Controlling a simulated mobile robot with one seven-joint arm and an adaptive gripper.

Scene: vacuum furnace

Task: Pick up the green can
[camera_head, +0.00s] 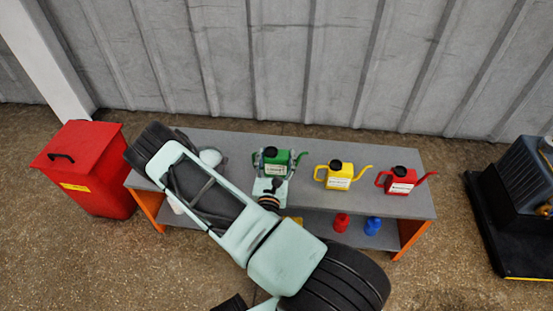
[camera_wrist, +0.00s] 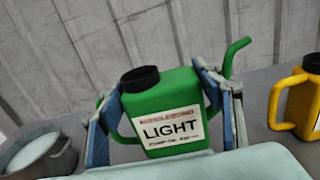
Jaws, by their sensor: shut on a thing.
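The green can (camera_head: 279,164) is at the back of the grey table in the head view, left of the yellow can. In the wrist view the green can (camera_wrist: 165,108) has a black cap, a label reading "LIGHT" and a green spout on its right. My gripper (camera_wrist: 160,112) has one finger on each side of the can and is shut on it. My gripper also shows in the head view (camera_head: 273,165). The can looks nearly upright, slightly tilted in the wrist view. Its lower part is hidden by my gripper, so I cannot tell whether it touches the table.
A yellow can (camera_head: 339,175) and a red can (camera_head: 401,181) stand to the right on the table (camera_head: 350,209). A metal pot (camera_wrist: 39,150) is on the left. Red (camera_head: 341,222) and blue (camera_head: 372,226) bottles sit on the lower shelf. A red bin (camera_head: 86,170) stands left.

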